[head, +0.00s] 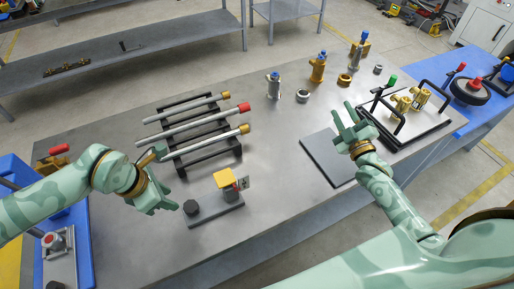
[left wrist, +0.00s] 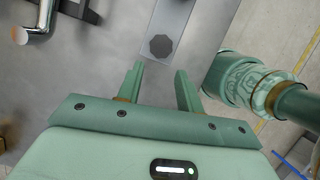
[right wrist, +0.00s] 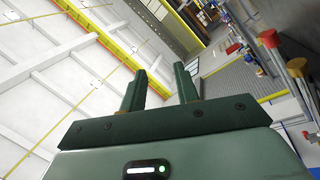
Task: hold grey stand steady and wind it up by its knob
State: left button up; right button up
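The grey stand (head: 222,213) is a flat bar on the near part of the table. A black faceted knob (head: 191,208) sits at its left end, and a yellow block (head: 224,178) rises toward its right end. The left wrist view shows the knob (left wrist: 161,45) from above on the grey bar (left wrist: 174,18). My left gripper (head: 168,181) is open and empty, left of the stand and apart from it, its fingers pointing toward the knob side. My right gripper (head: 341,108) is open and empty, raised to the right of the stand; its wrist view faces away from the stand.
A black rack (head: 237,153) with several capped rods lies behind the stand. A flat dark plate (head: 322,158) and a tray (head: 437,124) with black handles lie to the right. Brass and steel fittings (head: 318,68) stand at the back.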

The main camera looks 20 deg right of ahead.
notch_tip(320, 180, up, 12)
jog(key=w+a+m+t+h, duration=0.25)
jog(key=m+h, duration=0.45)
jog(key=m, duration=0.4)
jog(key=m+g+y, duration=0.9)
jog(key=m+g, duration=0.7)
jog(key=g, duration=0.7)
send_over(246, 188)
notch_tip(246, 188, down, 9)
notch_tip(246, 188, down, 16)
jog(key=shift+w, duration=0.15)
